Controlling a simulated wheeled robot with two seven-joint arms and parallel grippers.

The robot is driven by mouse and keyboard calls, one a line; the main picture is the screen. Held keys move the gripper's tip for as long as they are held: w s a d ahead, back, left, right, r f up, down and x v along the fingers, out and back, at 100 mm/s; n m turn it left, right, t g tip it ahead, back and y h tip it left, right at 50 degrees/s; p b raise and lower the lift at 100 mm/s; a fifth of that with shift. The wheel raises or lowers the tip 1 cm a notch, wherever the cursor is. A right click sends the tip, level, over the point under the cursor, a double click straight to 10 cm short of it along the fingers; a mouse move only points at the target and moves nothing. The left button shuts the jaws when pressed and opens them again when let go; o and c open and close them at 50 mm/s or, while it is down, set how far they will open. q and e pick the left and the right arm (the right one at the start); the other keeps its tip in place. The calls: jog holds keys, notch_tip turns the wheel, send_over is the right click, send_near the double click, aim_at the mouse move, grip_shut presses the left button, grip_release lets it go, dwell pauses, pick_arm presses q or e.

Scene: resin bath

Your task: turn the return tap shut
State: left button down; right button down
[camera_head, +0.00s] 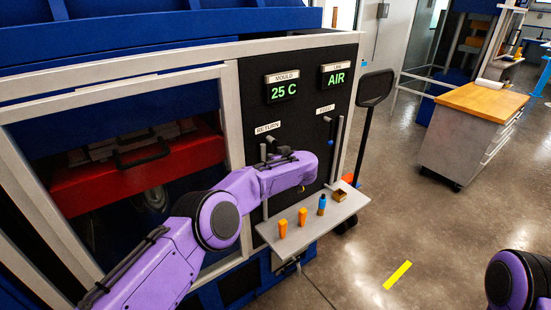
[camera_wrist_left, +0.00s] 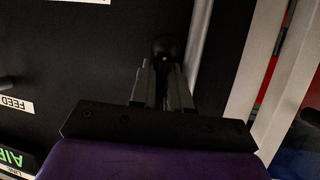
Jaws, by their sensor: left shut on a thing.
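The return tap shows in the left wrist view as a dark round knob (camera_wrist_left: 165,46) beside a grey pipe (camera_wrist_left: 198,45). My left gripper (camera_wrist_left: 160,75) has its two grey fingers close together on the tap handle, with the knob at their tips. In the head view the RETURN label (camera_head: 267,127) sits on the black panel above the tap's pipe (camera_head: 264,153). My purple left wrist is in front of the tap there and hides most of its handle and the fingers. The handle's angle cannot be told. My right gripper is out of view.
The feed tap (camera_head: 330,142) is to the right. A red tray (camera_head: 130,172) is inside the machine at left. Open floor lies right.

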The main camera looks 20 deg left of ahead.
pick_arm(q)
jog(key=c, duration=1.2)
grip_release()
jog(key=shift+a, duration=0.1)
jog(key=shift+o, duration=0.2)
jog(key=b+v, duration=0.2)
jog(key=v, duration=0.8)
jog(key=shift+s+d+b, duration=0.2)
jog(key=shift+b, duration=0.15)
